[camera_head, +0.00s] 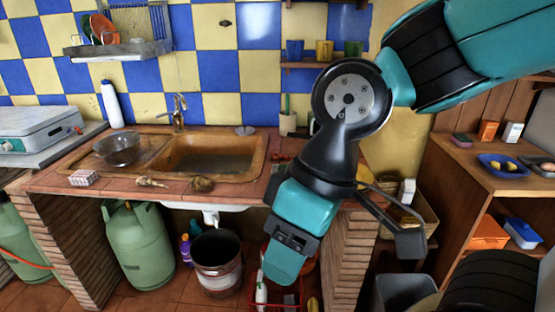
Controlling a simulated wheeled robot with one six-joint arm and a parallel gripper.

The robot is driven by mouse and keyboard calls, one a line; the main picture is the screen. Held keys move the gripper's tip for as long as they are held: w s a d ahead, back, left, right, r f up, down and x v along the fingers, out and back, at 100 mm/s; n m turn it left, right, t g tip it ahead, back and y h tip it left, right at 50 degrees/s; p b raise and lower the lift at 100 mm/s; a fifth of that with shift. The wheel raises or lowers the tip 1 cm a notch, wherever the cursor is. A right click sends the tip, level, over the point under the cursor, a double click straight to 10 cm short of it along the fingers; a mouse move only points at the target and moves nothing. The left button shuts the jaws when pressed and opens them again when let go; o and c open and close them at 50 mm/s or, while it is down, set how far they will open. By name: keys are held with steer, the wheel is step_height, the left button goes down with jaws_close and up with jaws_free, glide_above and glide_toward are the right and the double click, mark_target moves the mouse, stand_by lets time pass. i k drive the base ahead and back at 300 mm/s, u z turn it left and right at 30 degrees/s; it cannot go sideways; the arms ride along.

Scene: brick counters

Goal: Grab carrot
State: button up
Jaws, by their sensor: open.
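A small, slender, pale orange-brown item (151,182) lies on the front tiles of the counter, below the sink. It may be the carrot, but it is too small to tell for sure. A rounder brown item (202,184) lies to its right. My gripper (345,252) hangs in front of the counter's right part, pointing down. Its jaws are apart and I see nothing held. It is well to the right of both items and touches neither. My arm hides part of the counter behind it.
A wooden sink (213,153) with a metal bowl (118,149) is set in the counter. A small checked box (83,178) lies at the front left. A bucket (217,262) and green gas bottle (137,245) stand below. A wooden shelf (470,182) stands at right.

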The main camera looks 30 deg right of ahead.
mark_target(273, 157)
steer(key=u, duration=0.25)
steer(key=i, duration=1.5)
steer(key=z, duration=0.25)
